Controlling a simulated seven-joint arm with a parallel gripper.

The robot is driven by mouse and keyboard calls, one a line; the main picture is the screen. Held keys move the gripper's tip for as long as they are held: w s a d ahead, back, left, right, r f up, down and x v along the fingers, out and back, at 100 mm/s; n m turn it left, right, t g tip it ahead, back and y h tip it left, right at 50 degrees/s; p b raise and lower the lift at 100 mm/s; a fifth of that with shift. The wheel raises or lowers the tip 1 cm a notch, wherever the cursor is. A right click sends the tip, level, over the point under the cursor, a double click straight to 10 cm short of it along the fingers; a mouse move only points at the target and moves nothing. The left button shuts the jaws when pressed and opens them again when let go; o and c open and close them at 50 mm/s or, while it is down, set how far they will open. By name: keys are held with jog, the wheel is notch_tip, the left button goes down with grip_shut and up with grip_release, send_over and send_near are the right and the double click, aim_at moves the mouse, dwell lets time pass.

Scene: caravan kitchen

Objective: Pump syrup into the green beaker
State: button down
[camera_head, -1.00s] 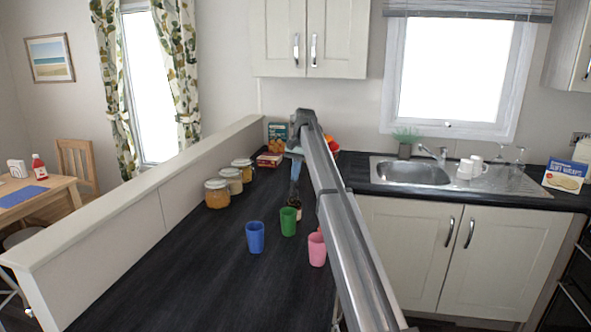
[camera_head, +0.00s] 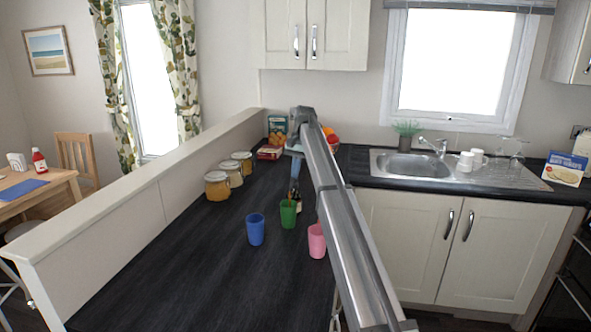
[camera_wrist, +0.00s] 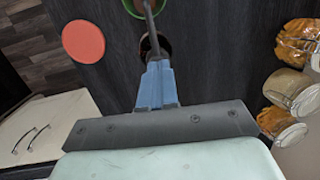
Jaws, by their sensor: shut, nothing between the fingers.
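The green beaker (camera_head: 288,214) stands upright on the dark counter between the blue beaker (camera_head: 255,229) and the pink beaker (camera_head: 317,241). A dark syrup bottle (camera_head: 298,202) stands just behind it, largely hidden by the beaker and my arm. In the wrist view, a thin dark spout (camera_wrist: 149,18) reaches from above the round brown bottle (camera_wrist: 145,46) across the green beaker's rim (camera_wrist: 131,8). My gripper (camera_head: 295,178) points down over the bottle. Its blue fingers (camera_wrist: 157,68) are shut and empty at the pump top. I cannot tell whether they touch it.
Three jars (camera_head: 217,186) line the low partition. A flat coral-red disc (camera_wrist: 83,41) shows in the wrist view. The counter's near left is clear. The sink (camera_head: 412,164) is to the right.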

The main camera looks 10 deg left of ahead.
jog(key=w+r, duration=0.2)
jog(key=r, duration=0.1)
dwell(0.6)
notch_tip(320, 180, up, 7)
dwell(0.9)
jog(key=shift+d+f, duration=0.1)
dwell(0.4)
